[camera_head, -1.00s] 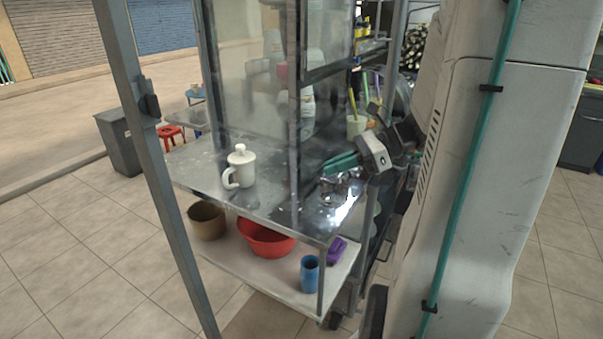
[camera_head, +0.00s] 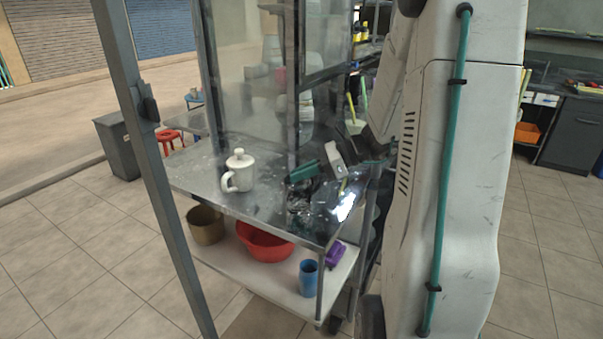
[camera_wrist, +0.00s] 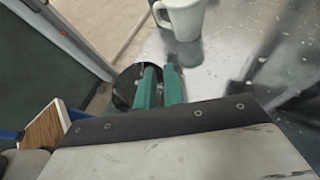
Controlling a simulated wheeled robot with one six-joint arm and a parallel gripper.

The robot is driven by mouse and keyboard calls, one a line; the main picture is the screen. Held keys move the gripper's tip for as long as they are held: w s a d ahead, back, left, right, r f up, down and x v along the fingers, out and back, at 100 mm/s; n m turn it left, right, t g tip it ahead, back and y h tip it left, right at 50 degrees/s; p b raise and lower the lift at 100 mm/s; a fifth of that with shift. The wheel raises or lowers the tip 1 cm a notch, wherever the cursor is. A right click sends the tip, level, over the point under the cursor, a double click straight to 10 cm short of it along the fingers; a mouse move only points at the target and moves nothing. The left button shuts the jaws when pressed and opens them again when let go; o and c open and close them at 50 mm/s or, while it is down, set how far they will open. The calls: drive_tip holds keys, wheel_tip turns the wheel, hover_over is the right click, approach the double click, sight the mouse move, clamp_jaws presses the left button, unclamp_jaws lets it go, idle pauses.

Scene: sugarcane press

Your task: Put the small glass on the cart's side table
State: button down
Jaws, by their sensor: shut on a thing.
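My gripper (camera_head: 300,173) has teal fingers and is over the right part of the cart's metal side table (camera_head: 205,170). In the wrist view the fingers (camera_wrist: 159,88) are close together with a narrow gap. They are shut on a small clear glass, which is hard to make out. Clear, shiny shapes (camera_head: 299,201) show just below the fingertips in the head view. I cannot tell whether the held glass is among them or touches the table.
A white lidded mug (camera_head: 239,174) stands on the table left of my gripper; it also shows in the wrist view (camera_wrist: 183,17). A glass panel (camera_head: 245,80) rises behind. The lower shelf holds a red basin (camera_head: 264,243), brown pot (camera_head: 206,226) and blue cup (camera_head: 308,279).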

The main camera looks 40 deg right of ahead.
drive_tip(key=c, duration=1.5)
unclamp_jaws()
drive_tip(key=shift+f, duration=0.15)
